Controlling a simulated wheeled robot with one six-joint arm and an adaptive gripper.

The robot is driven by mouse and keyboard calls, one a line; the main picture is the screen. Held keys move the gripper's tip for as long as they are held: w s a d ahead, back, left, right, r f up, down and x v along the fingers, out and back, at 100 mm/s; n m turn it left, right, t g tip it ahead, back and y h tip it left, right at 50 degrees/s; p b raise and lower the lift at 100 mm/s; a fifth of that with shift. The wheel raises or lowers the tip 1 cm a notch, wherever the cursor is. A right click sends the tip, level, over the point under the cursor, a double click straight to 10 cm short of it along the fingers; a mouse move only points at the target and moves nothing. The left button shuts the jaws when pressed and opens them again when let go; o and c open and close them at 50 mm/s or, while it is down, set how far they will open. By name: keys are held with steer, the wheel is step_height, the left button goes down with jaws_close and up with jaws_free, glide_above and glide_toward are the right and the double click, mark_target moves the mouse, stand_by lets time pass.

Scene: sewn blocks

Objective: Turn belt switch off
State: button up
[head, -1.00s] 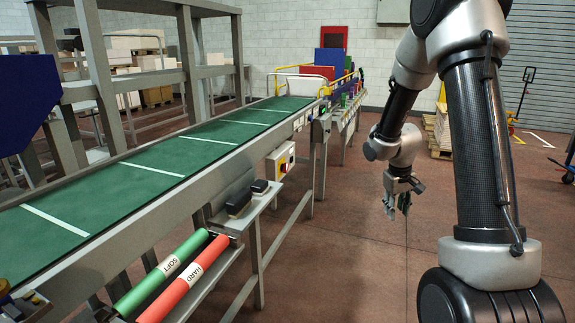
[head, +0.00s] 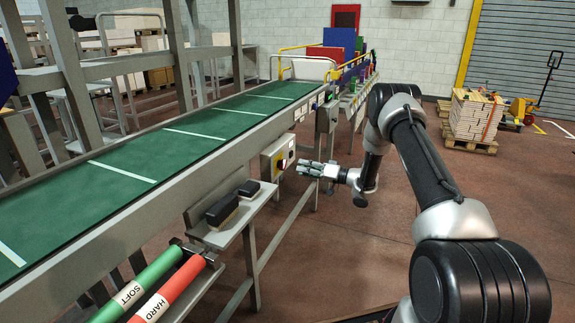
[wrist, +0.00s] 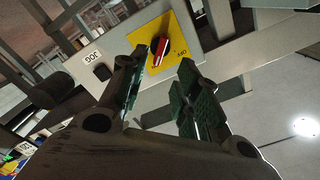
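The belt switch box (head: 278,157) is a pale box with a yellow face on the side of the conveyor frame. In the wrist view its yellow plate (wrist: 180,53) carries a red rotary handle (wrist: 160,49), lying slanted, with "ON" lettering on the plate. My gripper (head: 298,168) is just right of the box in the head view, pointing left toward it. In the wrist view my gripper (wrist: 157,85) has its two green-padded fingers spread, with the red handle beyond the tips, near the left finger. Nothing is between the fingers. Contact cannot be seen.
The green conveyor belt (head: 165,148) runs along the left. A shelf (head: 235,215) with black-topped brushes juts out nearer, above green and red rollers (head: 172,291). A JOG button (wrist: 101,72) sits beside the yellow plate. Open floor (head: 335,245) lies to the right.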

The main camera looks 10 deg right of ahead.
mark_target(282, 165)
steer(key=x, duration=0.7)
steer(key=shift+w+a, duration=0.2)
steer(key=shift+f, duration=0.1)
jaws_close()
